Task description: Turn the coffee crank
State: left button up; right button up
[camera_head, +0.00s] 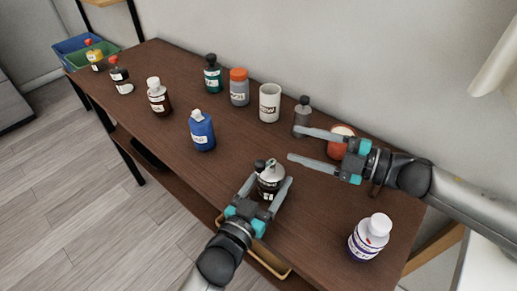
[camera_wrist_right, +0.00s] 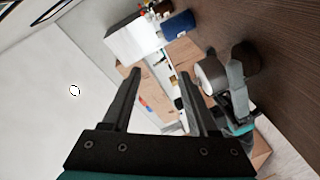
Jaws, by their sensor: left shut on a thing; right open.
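A small coffee grinder (camera_head: 269,181) with a pale metal top and a dark body stands on the brown table in the head view. A small black knob (camera_head: 260,165), likely the crank's end, shows at its upper left. My left gripper (camera_head: 270,182) is shut around the grinder's body from the front. My right gripper (camera_head: 294,144) is open and empty, behind and to the right of the grinder, apart from the knob. In the right wrist view, the open fingers (camera_wrist_right: 160,75) have nothing between them. The grinder (camera_wrist_right: 211,75) and left gripper (camera_wrist_right: 237,92) are beside them at right.
A grey bottle (camera_head: 302,117) and an orange-red container (camera_head: 340,142) are close to my right gripper. A white mug (camera_head: 270,103), blue bottle (camera_head: 202,131) and several other bottles stand leftward. A white bottle (camera_head: 370,237) stands at the right front. Bare table lies left of the grinder.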

jog(key=w+a+r+n+t+h, duration=0.2)
jog(key=w+r+n+t+h, duration=0.1)
jog(key=w+r+n+t, duration=0.25)
jog(key=n+t+h, duration=0.6)
jog(key=n+h, duration=0.2)
jog(key=h, duration=0.1)
send_near(260, 158)
jog(key=w, duration=0.4)
jog(key=w+a, duration=0.1)
jog(key=w, duration=0.3)
jog(key=w+a, duration=0.1)
jog(key=w, duration=0.3)
jog(key=shift+a+r, duration=0.1)
jog(key=shift+a, duration=0.05)
grip_shut()
